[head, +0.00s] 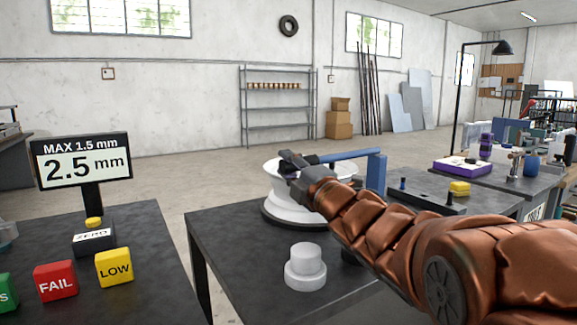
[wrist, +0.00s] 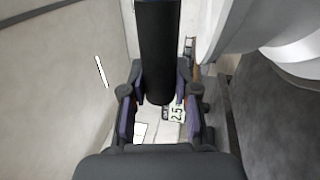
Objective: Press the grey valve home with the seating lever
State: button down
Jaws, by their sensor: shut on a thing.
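The seating lever (head: 345,155) is a blue bar on a blue upright post (head: 376,175), at the back right of the dark table. Its bar runs left over a white wheel rim (head: 285,212). My gripper (head: 293,163) is at the lever's left end, above the rim. In the wrist view my gripper (wrist: 160,108) is shut on the lever's black round handle (wrist: 158,45), one finger on each side. I cannot make out the grey valve; the rim's far side and my arm may hide it.
A pale stepped cylinder (head: 305,266) stands on the near table (head: 235,240). On the left table are a display (head: 81,161) reading "MAX 1.5 mm" and "2.5 mm", a ZERO button (head: 94,223), and red FAIL (head: 55,281) and yellow LOW (head: 114,267) blocks.

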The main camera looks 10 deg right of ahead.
jog(key=shift+w+f, duration=0.1)
jog(key=shift+f, duration=0.5)
jog(key=c, duration=0.8)
grip_release()
jog(key=shift+c, duration=0.2)
jog(key=shift+r, duration=0.1)
jog(key=shift+r, duration=0.1)
jog(key=shift+s+d, duration=0.1)
jog(key=shift+s, duration=0.15)
jog(key=v, duration=0.7)
jog(key=shift+s, duration=0.35)
